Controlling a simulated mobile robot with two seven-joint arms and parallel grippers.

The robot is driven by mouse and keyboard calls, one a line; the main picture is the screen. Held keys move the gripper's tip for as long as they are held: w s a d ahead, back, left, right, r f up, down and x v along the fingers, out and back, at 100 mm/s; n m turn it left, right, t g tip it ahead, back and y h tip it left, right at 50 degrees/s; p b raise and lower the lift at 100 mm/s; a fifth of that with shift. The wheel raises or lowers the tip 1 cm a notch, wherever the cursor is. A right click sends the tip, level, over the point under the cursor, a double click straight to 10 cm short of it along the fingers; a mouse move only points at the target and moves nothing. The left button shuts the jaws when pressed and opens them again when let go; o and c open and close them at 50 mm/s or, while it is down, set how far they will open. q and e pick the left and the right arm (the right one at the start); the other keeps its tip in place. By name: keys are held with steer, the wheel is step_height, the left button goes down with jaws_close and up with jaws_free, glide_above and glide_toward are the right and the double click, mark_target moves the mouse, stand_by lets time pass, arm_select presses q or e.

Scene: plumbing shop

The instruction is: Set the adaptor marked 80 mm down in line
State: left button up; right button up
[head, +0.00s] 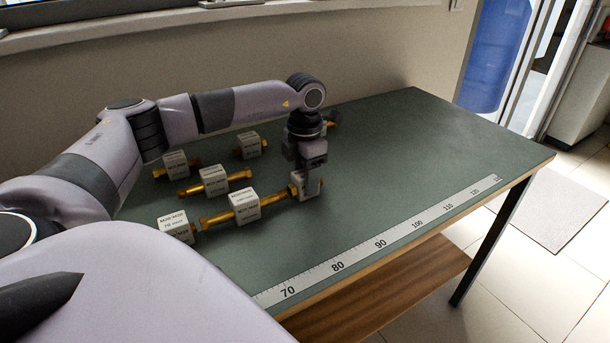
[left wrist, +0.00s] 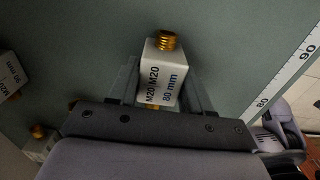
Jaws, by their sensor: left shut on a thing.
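My left gripper (head: 306,188) is shut on a white block marked M20 M20 80 mm (left wrist: 164,82), the 80 mm adaptor, with a brass threaded end (left wrist: 166,40) sticking out between the fingers. My right gripper is not in view.
More adaptors stand behind: one in the middle (head: 214,181), one at the back left (head: 176,164), one at the back (head: 248,146). A ruler strip (head: 380,243) runs along the front edge of the green table (head: 400,150). The table's right side is clear.

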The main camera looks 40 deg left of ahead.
arm_select(q)
steer(key=shift+f, duration=0.15)
steer(key=o, duration=1.1)
step_height(320, 180, up, 12)
steer(key=shift+r, duration=0.2)
